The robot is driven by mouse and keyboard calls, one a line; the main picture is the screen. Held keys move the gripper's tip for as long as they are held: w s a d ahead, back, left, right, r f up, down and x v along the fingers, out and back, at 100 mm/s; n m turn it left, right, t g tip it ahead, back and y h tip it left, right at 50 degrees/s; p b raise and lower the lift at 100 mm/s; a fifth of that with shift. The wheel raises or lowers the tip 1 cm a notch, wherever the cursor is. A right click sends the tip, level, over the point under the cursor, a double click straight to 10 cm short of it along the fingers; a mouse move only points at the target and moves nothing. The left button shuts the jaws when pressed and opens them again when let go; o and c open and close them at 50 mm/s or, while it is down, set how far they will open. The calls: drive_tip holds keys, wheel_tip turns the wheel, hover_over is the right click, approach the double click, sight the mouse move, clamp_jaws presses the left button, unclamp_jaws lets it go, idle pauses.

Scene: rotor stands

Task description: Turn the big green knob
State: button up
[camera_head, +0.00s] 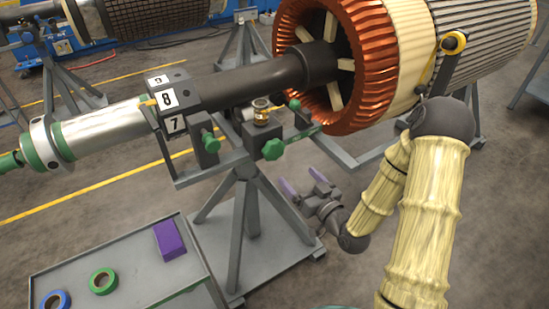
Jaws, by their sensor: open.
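Several green knobs sit on the grey rotor stand (243,215). The largest-looking green knob (272,149) is star-shaped and faces me at the front of the stand's head. Another green knob (210,142) is to its left, below the numbered block, and a smaller green knob (294,105) is up and to the right. My gripper (303,182) is right of and below the largest knob, apart from it. Its two purple-tipped fingers are spread and empty. None of the knobs is hidden by my arm.
A dark shaft (240,85) runs across the stand into a copper-wound rotor (372,62). A numbered block (172,98) sits on the shaft. A grey cart (130,255) at lower left holds a purple box (170,240) and tape rolls.

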sight(276, 153)
drive_tip(key=shift+w+a+f+b, duration=0.2)
drive_tip(key=shift+w+a+b, duration=0.3)
drive_tip(key=shift+b, duration=1.5)
drive_tip(key=shift+w+a+b, duration=0.1)
drive_tip(key=shift+w+b, duration=0.15)
drive_tip(key=shift+b, duration=0.95)
drive_tip(key=x, duration=1.1)
drive_tip(key=shift+w+a+r+p, duration=0.2)
drive_tip(key=shift+w+a+p, duration=0.05)
drive_tip(key=shift+a+p, duration=0.1)
drive_tip(key=shift+d, duration=0.1)
drive_tip(key=c, duration=1)
